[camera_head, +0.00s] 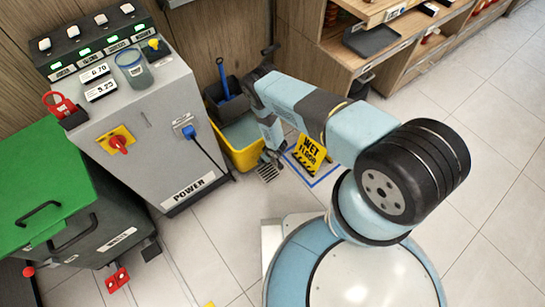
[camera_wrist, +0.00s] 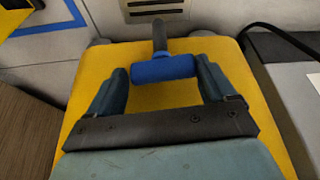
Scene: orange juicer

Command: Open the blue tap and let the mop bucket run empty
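The yellow mop bucket (camera_head: 247,158) stands beside the grey power cabinet, with grey-blue water (camera_head: 242,133) showing inside. Its yellow wall (camera_wrist: 236,65) fills much of the wrist view. The blue tap handle (camera_wrist: 163,69) lies crosswise there, on a dark stem (camera_wrist: 159,36) pointing to the floor drain (camera_wrist: 155,8). My gripper (camera_wrist: 162,72) has one fingertip at each end of the blue handle. Whether the fingers press on it I cannot tell. In the head view my gripper (camera_head: 271,160) is at the bucket's right side, and the tap is hidden.
The drain grate (camera_head: 268,172) lies in the floor by the bucket. A yellow wet-floor sign (camera_head: 311,152) stands close right, inside a blue floor outline. The power cabinet (camera_head: 150,130) with a cable is at left. Shelves (camera_head: 385,45) stand behind. Open tiled floor lies in front.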

